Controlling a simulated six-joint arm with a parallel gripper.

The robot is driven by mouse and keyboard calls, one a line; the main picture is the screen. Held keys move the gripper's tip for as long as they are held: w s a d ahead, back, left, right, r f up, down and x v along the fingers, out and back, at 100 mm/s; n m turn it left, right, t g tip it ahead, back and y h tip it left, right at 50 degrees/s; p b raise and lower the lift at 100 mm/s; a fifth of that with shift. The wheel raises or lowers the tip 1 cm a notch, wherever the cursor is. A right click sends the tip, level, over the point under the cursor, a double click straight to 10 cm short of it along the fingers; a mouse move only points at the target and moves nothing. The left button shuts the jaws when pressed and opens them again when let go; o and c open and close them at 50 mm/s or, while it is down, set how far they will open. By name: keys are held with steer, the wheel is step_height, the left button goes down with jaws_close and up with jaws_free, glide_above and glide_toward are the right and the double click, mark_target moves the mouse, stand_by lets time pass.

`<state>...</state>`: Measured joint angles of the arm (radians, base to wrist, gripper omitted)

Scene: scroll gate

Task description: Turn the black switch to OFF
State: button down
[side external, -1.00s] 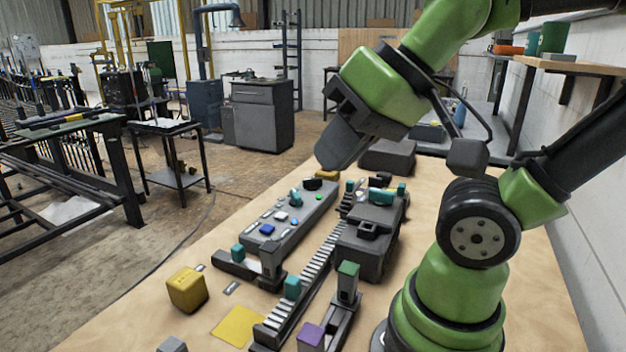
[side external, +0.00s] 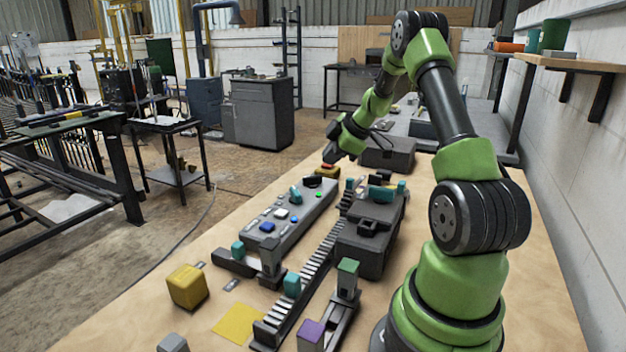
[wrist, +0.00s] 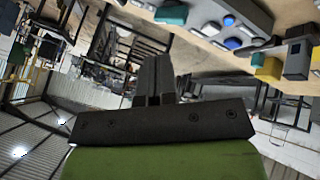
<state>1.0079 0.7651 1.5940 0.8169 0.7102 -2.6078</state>
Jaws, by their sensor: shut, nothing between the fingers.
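The black switch (side external: 312,181) is a small dark knob at the far end of the grey control panel (side external: 262,250). Its labels and pointer are too small to read. My gripper (side external: 331,155) is above the far end of the panel, beyond the switch and near a red-topped yellow button box (side external: 327,170). It appears apart from the switch. In the wrist view my gripper's fingers (wrist: 154,62) are together with nothing between them. I cannot make out the black switch in the wrist view.
The panel also carries a teal knob (side external: 296,195), a lit green light (side external: 318,194) and several buttons. A toothed rack (side external: 315,268) and a dark grey housing (side external: 362,247) stand to its right. A yellow cube (side external: 187,287) sits at the front left.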

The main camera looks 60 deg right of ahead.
mark_target(312, 180)
steer(key=shift+n, duration=0.3)
steer(key=w+d+f, duration=0.1)
steer(key=f, duration=0.2)
steer(key=w+d+f, duration=0.1)
steer(key=w+f, duration=0.1)
steer(key=f, duration=0.2)
steer(key=w+f, duration=0.2)
steer(key=f, duration=0.1)
steer(key=shift+d+f, duration=0.35)
steer(key=shift+d, duration=0.05)
steer(key=shift+w+d+r, duration=0.2)
steer(key=shift+w+d, duration=0.1)
steer(key=shift+d, duration=0.1)
steer(key=shift+w+d, duration=1)
steer(key=shift+m+h, duration=0.5)
steer(key=shift+m, duration=0.2)
